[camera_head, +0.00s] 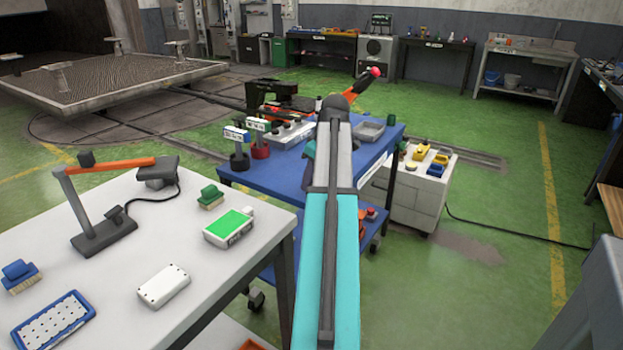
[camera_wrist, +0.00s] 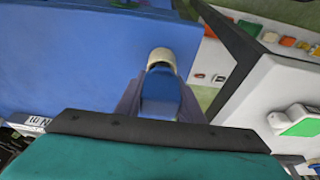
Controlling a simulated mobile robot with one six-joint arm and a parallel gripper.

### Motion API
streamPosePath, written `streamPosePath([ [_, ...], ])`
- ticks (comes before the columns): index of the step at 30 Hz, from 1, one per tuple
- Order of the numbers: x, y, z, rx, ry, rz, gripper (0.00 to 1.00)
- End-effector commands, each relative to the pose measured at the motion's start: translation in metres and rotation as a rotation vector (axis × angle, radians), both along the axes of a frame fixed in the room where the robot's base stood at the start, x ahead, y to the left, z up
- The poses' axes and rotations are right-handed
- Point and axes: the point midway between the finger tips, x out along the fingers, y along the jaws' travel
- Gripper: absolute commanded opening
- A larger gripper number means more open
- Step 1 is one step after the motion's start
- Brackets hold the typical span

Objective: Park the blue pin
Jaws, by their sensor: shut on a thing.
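In the wrist view my gripper (camera_wrist: 160,108) is shut on the blue pin (camera_wrist: 161,88), with one grey finger on each side. The pin's blue body shows between the fingers, and its cream rounded end (camera_wrist: 161,58) points away from the wrist, over a blue surface (camera_wrist: 70,60). I cannot tell whether the pin touches that surface. In the head view my arm hides the gripper and the pin. The blue cart (camera_head: 283,168) stands behind the arm there. On it is a white block with several knobs (camera_head: 290,134).
Two small signs on round bases, one black (camera_head: 239,161) and one red (camera_head: 260,151), stand on the cart's left. A grey tray (camera_head: 369,131) is on its right. A white table (camera_head: 130,235) with a lamp (camera_head: 104,235) is near left.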

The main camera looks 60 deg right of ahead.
Motion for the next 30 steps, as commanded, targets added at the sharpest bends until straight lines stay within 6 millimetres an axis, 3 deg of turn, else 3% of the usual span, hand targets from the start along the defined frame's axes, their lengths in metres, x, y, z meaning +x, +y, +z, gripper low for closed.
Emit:
streamPosePath([
  [30,0.001,0.001,0.011,-0.001,0.0,0.002,0.07],
])
